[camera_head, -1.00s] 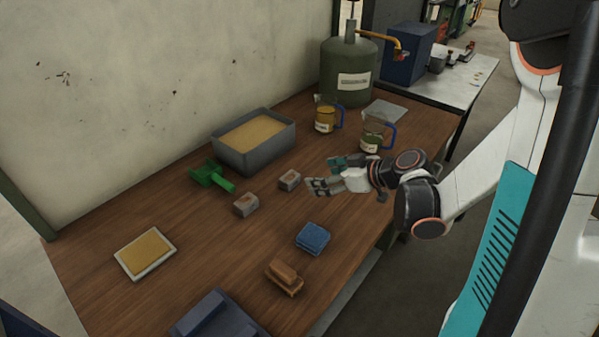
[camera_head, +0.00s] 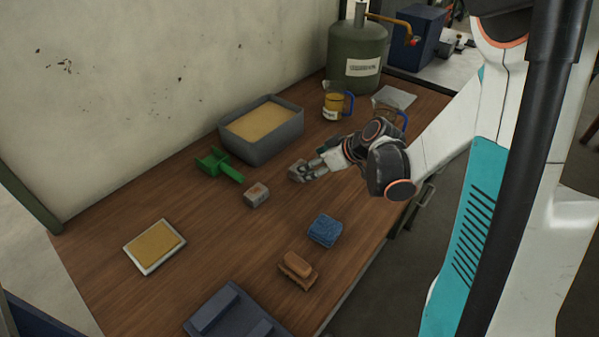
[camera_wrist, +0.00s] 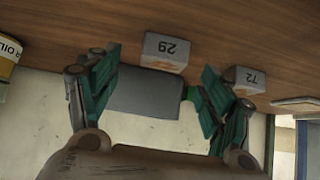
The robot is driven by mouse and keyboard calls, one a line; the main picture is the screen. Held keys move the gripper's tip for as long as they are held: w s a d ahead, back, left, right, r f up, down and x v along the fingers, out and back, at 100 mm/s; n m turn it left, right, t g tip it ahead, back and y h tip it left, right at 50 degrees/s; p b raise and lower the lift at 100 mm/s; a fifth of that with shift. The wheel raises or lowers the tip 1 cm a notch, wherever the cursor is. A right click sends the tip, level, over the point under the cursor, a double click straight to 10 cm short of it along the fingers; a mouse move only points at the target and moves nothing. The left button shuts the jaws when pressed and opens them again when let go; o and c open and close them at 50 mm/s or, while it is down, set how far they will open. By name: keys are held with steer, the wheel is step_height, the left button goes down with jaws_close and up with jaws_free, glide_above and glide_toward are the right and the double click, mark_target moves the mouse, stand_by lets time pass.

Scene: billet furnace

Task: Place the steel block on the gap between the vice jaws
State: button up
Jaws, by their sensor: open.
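Two small grey blocks that look like steel stand on the wooden table; I cannot tell which one the task means. The block marked 29 (camera_wrist: 163,52) is between and ahead of my open fingers in the wrist view, and nothing is gripped. The block marked 72 (camera_wrist: 245,78) is to its right; in the head view it stands clear (camera_head: 256,194). My gripper (camera_head: 304,172) is low over the table and partly hides the nearer block in the head view. A dark blue-grey fixture with two raised bars, likely the vice (camera_head: 234,316), is cut off at the bottom edge.
A grey bin of sand-coloured material (camera_head: 262,130) and a green scoop (camera_head: 218,166) are behind the blocks. A blue sponge (camera_head: 325,230), a brown brush (camera_head: 298,270) and a yellow-topped tray (camera_head: 154,247) lie nearer. Jugs (camera_head: 336,101) and a green tank (camera_head: 357,57) stand at the back.

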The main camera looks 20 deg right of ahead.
mark_target(292, 174)
steer(key=b+x, duration=0.1)
steer(key=x, duration=0.1)
steer(key=b+x, duration=0.1)
steer(key=x, duration=0.2)
steer(key=shift+a+r, duration=0.15)
steer(key=shift+a, duration=0.1)
steer(key=shift+r, duration=0.1)
jaws_close()
steer(key=shift+r, duration=0.15)
